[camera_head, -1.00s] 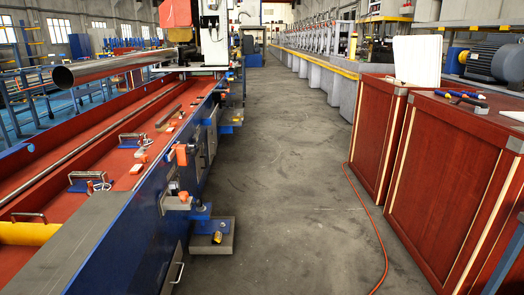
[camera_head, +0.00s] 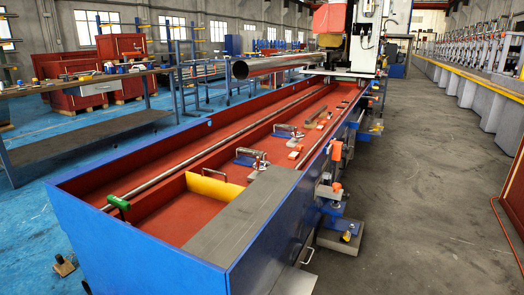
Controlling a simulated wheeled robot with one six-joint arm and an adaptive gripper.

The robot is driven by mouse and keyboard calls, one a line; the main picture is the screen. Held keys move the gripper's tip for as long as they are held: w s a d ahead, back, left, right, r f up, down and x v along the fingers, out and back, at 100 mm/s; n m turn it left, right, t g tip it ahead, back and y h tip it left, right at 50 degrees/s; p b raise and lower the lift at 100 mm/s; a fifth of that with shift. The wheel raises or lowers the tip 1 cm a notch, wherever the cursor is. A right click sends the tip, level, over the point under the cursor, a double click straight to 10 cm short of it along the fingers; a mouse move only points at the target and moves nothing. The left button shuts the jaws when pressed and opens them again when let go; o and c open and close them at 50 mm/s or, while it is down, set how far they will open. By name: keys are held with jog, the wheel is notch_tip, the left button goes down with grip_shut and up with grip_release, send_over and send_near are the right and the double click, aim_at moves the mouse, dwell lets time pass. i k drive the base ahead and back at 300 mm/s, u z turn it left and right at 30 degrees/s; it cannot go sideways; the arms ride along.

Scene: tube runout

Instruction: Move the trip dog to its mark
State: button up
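No part is clearly marked as the trip dog. A small green piece (camera_head: 118,202) sits on the near end of the long steel rod (camera_head: 190,161) in the red trough; it may be the trip dog, but I cannot tell. Two blue clamp-like fixtures with metal handles stand on the trough floor, a nearer one (camera_head: 246,159) and a farther one (camera_head: 285,133). No mark for the dog can be made out. My gripper is not in view.
The blue-walled machine bed (camera_head: 150,255) fills the middle, with a yellow plate (camera_head: 213,188) and grey cover (camera_head: 235,215) at its near end. A steel tube (camera_head: 275,64) overhangs the far part. A workbench (camera_head: 95,82) stands left. Concrete floor (camera_head: 420,200) is open on the right.

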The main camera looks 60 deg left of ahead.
aim_at(337, 148)
jog(key=u, duration=0.3)
jog(key=i, duration=1.35)
jog(key=u, duration=1.15)
jog(key=k, duration=0.6)
jog(key=z, duration=0.45)
jog(key=i, duration=0.8)
jog(key=u, duration=0.75)
jog(key=i, duration=0.85)
jog(key=u, duration=0.4)
